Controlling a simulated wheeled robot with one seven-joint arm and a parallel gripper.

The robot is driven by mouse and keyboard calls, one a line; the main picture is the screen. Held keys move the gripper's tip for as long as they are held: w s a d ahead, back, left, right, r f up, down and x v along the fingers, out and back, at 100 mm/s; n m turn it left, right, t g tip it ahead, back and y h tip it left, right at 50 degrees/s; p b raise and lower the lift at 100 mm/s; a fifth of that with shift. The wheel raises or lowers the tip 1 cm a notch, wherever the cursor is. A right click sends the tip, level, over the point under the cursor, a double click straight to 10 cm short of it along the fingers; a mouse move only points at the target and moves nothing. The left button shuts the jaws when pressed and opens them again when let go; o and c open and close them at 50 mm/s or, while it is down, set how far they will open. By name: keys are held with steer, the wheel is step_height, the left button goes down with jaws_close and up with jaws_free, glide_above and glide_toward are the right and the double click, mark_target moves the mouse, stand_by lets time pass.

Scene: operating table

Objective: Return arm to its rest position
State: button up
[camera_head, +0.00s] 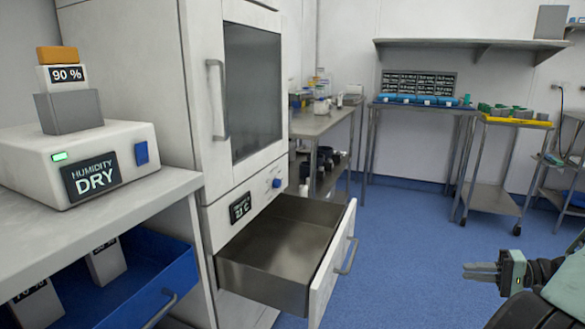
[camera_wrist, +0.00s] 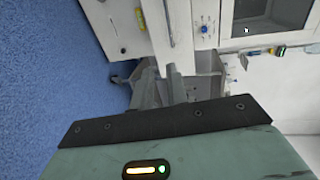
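My gripper (camera_head: 466,271) is at the lower right of the head view, held out over the blue floor and pointing left. Its two fingers lie close together with a narrow gap between them, and nothing is held. In the wrist view my gripper (camera_wrist: 160,76) also shows two separate fingers with nothing between them. It is well to the right of the open drawer (camera_head: 343,262) and touches nothing. Most of my arm is cut off by the right edge of the head view.
A white cabinet (camera_head: 205,100) stands centre-left with its lower metal drawer pulled out. A humidity device (camera_head: 80,160) with a stacked block (camera_head: 66,110) sits on the left counter, above an open blue drawer (camera_head: 145,270). Trolleys (camera_head: 490,195) stand at the back. Blue floor (camera_head: 400,240) is clear.

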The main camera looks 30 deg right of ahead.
steer(key=w+a+r+n+g+y, duration=0.2)
steer(key=w+a+r+n+g, duration=0.25)
steer(key=w+a+g, duration=0.6)
steer(key=w+a+r+n+g+h, duration=0.1)
steer(key=a+r+n+g+h, duration=0.1)
steer(key=a, duration=0.8)
steer(key=w+a+r+n+g+h, duration=0.1)
steer(key=a+r+n+g, duration=0.15)
steer(key=a, duration=0.85)
steer(key=s+a+r+n+h, duration=0.2)
steer(key=s+a, duration=0.1)
steer(key=a, duration=0.4)
steer(key=s+a+r+n+h, duration=0.2)
steer(key=a+h, duration=0.1)
steer(key=a, duration=0.4)
steer(key=s+a+r+n+t+h, duration=0.25)
steer(key=s+a+n, duration=0.25)
steer(key=s+a, duration=0.65)
step_height(320, 180, up, 24)
steer(key=s+d+p, duration=0.1)
steer(key=d+p, duration=0.1)
steer(key=p, duration=2.2)
steer(key=shift+r+h+p, duration=0.15)
steer(key=shift+h+p, duration=0.15)
steer(key=shift+h, duration=0.05)
